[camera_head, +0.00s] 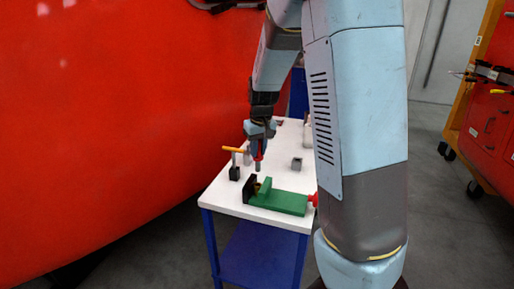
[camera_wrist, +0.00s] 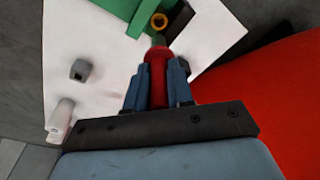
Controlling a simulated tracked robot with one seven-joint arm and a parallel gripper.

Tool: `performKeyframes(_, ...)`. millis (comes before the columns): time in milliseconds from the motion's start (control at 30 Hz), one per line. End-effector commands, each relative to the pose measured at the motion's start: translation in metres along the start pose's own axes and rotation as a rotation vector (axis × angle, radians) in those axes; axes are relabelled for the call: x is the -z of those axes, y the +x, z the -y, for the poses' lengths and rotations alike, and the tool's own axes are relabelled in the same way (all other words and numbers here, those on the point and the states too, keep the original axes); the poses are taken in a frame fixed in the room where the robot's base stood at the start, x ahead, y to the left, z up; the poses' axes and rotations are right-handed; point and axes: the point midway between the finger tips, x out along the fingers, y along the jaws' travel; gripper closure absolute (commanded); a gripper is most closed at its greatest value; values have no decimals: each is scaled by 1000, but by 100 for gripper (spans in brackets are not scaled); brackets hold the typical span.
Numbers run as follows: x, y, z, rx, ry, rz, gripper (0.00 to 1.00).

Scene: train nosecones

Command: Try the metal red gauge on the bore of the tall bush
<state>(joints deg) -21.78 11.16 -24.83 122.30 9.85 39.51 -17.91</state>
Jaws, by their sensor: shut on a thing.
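My gripper (camera_head: 258,148) is shut on the red gauge (camera_head: 257,157), which points down above the white table. In the wrist view the gauge (camera_wrist: 157,75) sits between the blue fingers (camera_wrist: 157,85), with a grey tip at its far end. A brass-coloured bush (camera_head: 265,187) is held in the green vise (camera_head: 280,201). In the wrist view the bush (camera_wrist: 158,20) shows as a yellow ring with a dark bore. The bush's height is hard to tell.
The vise has a dark jaw (camera_head: 249,187) and a red handle (camera_head: 313,199). A black block (camera_head: 234,173) and a yellow-handled tool (camera_head: 233,149) are at the table's left edge. A small grey block (camera_head: 296,163) stands right of my gripper. A large red body fills the left.

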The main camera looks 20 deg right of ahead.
Motion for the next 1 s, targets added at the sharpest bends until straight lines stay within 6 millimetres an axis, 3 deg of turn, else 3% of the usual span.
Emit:
performKeyframes(267, -2, 1, 3, 0, -3, 16, 100)
performKeyframes(1000, -8, 46, 3, 0, -1, 15, 100)
